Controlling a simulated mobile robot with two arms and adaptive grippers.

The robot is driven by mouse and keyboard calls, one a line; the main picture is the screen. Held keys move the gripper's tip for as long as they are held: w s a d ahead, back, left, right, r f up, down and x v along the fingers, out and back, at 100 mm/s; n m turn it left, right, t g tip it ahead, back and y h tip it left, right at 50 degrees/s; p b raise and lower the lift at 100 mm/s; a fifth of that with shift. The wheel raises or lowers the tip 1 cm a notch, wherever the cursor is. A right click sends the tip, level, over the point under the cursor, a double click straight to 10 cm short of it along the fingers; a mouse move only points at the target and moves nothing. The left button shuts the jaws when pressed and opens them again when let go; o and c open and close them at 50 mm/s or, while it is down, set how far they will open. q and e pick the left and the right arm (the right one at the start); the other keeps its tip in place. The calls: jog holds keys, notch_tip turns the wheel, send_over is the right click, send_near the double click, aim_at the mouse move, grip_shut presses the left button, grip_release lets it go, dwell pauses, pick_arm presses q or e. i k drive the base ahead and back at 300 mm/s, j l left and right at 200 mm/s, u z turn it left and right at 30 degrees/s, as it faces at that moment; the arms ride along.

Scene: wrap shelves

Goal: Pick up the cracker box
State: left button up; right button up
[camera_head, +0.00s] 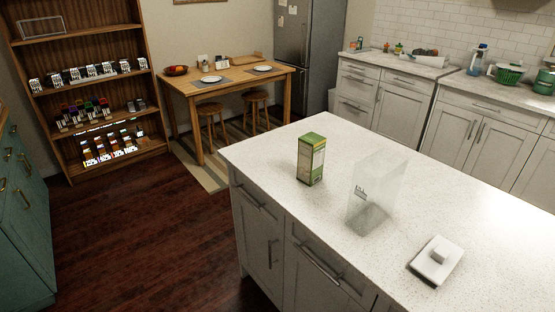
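A green and yellow box with a white label panel (311,159), which looks like the cracker box, stands upright on the white speckled countertop (285,220) of the island. The print on it is too small to read. Neither of my grippers shows in the head view, and nothing is seen touching the box.
A clear upright panel or container (376,192) stands right of the box. A wooden shelf (88,52), dining table (228,82) and back counters (400,66) stand beyond. Dark floor (150,225) is clear at left.

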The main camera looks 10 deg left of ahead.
aim_at(311, 146)
jog(key=i+j+z, duration=0.1)
jog(key=j, duration=0.35)
jog(key=i+j+z, duration=0.1)
jog(key=j, duration=0.35)
jog(key=i+j+z, duration=0.15)
jog(key=j, duration=0.3)
jog(key=i+j+z, duration=0.1)
jog(key=j, duration=0.35)
